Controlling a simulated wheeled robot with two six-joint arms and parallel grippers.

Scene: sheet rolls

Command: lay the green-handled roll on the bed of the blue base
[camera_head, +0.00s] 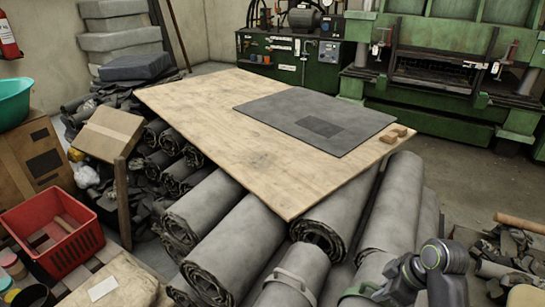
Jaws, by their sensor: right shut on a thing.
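A grey roll with a green handle (358,290) shows in part at the bottom edge, right of centre, cut off by the frame. My right gripper (392,283) reaches in from the bottom right and is shut at this green-handled roll; its fingertips are hard to make out. I see no blue base in this view. My left gripper is not in view.
A plywood board (215,125) carrying a dark grey mat (290,112) lies over several large grey rolls (240,245). A red crate (70,250) stands at the lower left. Green machines (435,115) stand at the back. Scraps (510,245) lie at the right; bare floor (455,180) lies beyond.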

